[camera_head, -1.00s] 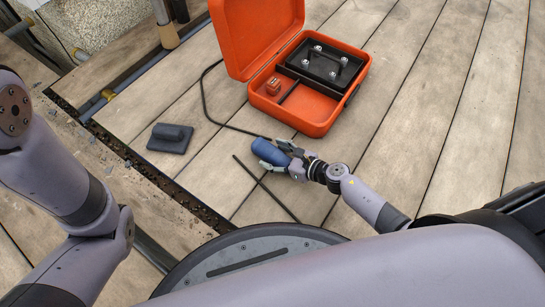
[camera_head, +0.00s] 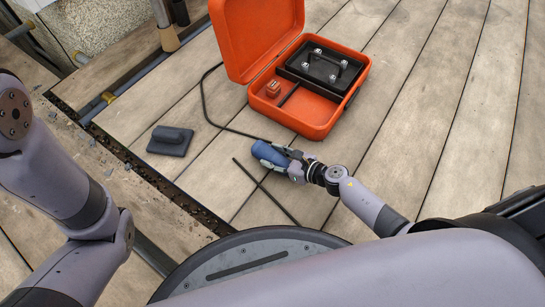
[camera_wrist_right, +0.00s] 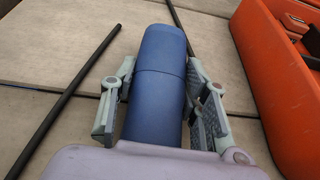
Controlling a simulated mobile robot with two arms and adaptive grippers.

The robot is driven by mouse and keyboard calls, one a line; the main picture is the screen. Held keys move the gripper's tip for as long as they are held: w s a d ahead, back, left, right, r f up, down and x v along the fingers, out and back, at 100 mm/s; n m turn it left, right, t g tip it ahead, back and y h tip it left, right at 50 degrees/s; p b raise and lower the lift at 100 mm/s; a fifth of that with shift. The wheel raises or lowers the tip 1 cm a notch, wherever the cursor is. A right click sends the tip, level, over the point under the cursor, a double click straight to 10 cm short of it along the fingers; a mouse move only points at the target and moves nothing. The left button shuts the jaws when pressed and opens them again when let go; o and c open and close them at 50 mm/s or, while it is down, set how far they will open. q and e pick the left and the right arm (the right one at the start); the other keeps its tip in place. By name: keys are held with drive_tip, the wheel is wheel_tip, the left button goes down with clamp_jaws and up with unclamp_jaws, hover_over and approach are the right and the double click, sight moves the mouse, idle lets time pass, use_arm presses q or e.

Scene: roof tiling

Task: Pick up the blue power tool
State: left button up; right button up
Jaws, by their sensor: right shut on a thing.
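The blue power tool (camera_head: 265,153) is a rounded blue cylinder low over the wooden planks in the head view. My right gripper (camera_head: 292,160) is shut on it. In the right wrist view the blue body (camera_wrist_right: 160,75) lies between the two fingers (camera_wrist_right: 162,98), one on each side. Its near end is hidden by my wrist. I cannot tell whether the tool touches the planks. My left arm (camera_head: 70,180) shows at the left, but its gripper is out of view.
An open orange case (camera_head: 318,112) with a black insert (camera_head: 322,64) stands beyond the tool. A black cable runs from near the tool toward the case. A thin dark rod (camera_head: 265,192) lies nearer me. Planks at right are clear.

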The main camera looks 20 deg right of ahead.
clamp_jaws()
drive_tip(key=shift+r, duration=0.1)
drive_tip(key=shift+r, duration=0.1)
